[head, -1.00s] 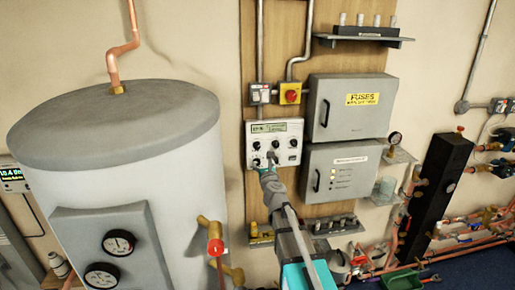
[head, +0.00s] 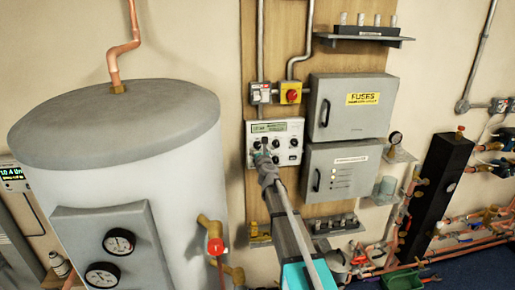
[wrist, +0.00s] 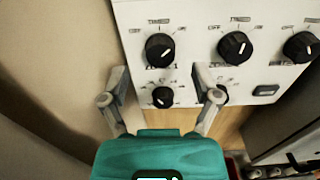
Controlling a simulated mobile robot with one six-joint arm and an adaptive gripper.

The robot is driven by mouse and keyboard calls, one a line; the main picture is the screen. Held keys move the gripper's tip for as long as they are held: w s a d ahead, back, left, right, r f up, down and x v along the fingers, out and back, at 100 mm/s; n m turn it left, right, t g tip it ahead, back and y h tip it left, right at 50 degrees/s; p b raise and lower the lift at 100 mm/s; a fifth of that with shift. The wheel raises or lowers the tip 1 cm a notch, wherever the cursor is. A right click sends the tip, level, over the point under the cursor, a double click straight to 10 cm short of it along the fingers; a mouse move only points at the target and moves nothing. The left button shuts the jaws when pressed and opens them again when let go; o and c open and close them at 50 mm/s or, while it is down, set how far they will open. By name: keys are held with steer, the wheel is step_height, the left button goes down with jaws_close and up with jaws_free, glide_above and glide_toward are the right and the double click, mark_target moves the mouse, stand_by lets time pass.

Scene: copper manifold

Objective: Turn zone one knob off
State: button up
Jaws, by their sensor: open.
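The white control panel (head: 290,128) hangs on the wooden board; it also fills the top of the wrist view (wrist: 195,20). The zone one knob (wrist: 160,48), black and round, is the upper-left knob there, with a partly readable zone label below it. Its white pointer mark points up and right; an OFF label is at its upper left. My gripper (wrist: 158,78) is open and empty, its fingers either side of a smaller lower knob (wrist: 163,97) in the picture and just below the zone one knob. Contact cannot be told. In the head view my gripper (head: 266,158) covers the panel's lower left.
Two more black knobs (wrist: 234,47) and (wrist: 300,46) sit right of the zone one knob. Grey boxes (head: 362,107) stand right of the panel. A large cylinder (head: 120,150) with gauges is at left. A red-and-yellow switch (head: 291,93) is above the panel.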

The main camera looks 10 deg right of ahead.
mark_target(258, 146)
steer(key=shift+w, duration=1.6)
